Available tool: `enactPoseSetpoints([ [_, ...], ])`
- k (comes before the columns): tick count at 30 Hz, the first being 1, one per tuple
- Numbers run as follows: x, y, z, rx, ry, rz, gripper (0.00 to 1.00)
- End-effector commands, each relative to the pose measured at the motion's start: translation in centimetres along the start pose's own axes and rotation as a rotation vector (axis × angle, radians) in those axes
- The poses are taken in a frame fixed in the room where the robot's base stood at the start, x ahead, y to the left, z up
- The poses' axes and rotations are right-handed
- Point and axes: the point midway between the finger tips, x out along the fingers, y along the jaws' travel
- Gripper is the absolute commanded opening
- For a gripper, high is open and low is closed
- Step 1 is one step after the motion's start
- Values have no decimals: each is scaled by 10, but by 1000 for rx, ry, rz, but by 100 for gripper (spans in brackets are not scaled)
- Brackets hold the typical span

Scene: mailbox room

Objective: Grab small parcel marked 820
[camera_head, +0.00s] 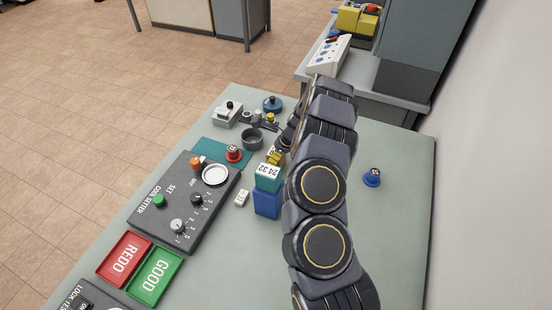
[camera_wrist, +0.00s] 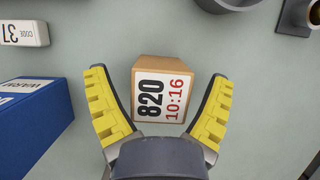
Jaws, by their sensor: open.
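The small parcel (camera_wrist: 164,92) is a tan box with a white label reading 820 and 10:16 in the wrist view. It stands on the grey-green table between the yellow pads of my open gripper (camera_wrist: 161,108). There is a gap to the pad on each side. In the head view my gripper (camera_head: 274,157) shows only as a bit of yellow beside my arm. My arm hides most of that area, and I cannot make out the parcel clearly there.
A grey round dish (camera_head: 252,138), a red knob (camera_head: 234,153) and a code setter panel (camera_head: 165,222) are nearby. A blue knob (camera_head: 372,177) stands on clear table at right.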

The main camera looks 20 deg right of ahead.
Motion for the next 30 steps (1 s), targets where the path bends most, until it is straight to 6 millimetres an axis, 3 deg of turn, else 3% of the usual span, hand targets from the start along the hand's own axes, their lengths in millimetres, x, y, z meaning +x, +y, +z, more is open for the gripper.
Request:
enactPoseSetpoints([
  [9,7,0,0,-1,0,0,83],
  [10,6,0,0,-1,0,0,77],
  [14,6,0,0,0,0,0,22],
  [15,6,0,0,0,0,0,17],
  [25,5,0,1,-1,0,0,17],
  [30,-13,-1,8,-1,-3,-1,17],
])
